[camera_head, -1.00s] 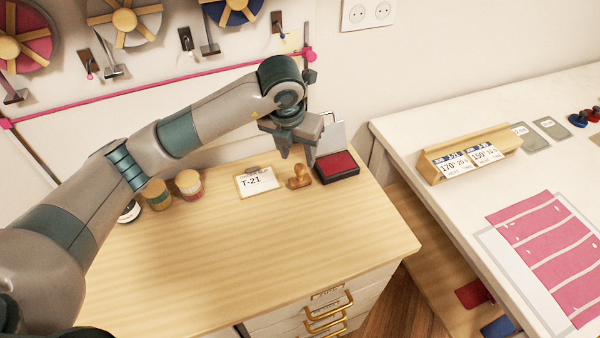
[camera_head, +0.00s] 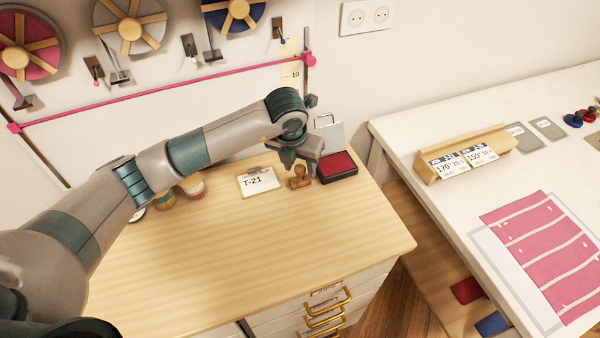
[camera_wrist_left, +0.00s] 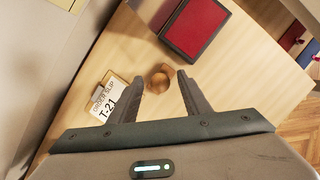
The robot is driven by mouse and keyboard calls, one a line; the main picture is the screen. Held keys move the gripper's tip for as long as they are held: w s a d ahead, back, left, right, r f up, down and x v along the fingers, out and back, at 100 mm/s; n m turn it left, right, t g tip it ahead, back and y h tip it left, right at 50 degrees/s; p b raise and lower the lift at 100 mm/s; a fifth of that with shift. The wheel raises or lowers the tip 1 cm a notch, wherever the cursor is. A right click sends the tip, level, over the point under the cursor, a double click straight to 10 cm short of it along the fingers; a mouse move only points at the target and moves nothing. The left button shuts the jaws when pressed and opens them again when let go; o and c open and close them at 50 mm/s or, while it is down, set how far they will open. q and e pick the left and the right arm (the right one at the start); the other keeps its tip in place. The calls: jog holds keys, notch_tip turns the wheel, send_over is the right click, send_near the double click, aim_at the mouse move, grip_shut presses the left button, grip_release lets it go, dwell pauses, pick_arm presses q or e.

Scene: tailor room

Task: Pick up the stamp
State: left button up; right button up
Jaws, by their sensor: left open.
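The wooden stamp (camera_head: 299,178) stands on the light wooden cabinet top, between the T-21 card and the red ink pad. My left gripper (camera_head: 302,170) is open and empty, low just above and behind the stamp. In the left wrist view the stamp (camera_wrist_left: 158,78) shows its round knob beyond and between the two spread fingertips (camera_wrist_left: 160,82). The fingers look apart from it; the exact height gap is hard to tell. My right gripper is not in view.
The red ink pad (camera_head: 338,166) in its dark case sits close on the stamp's right. The T-21 order slip (camera_head: 258,182) lies on its left. Thread spools (camera_head: 193,187) stand farther left. The front of the cabinet top (camera_head: 270,250) is clear.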

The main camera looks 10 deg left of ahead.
pick_arm(q)
jog(key=shift+w+f, duration=0.2)
jog(key=shift+f, duration=0.4)
jog(key=c, duration=1.1)
jog(key=shift+r, duration=0.1)
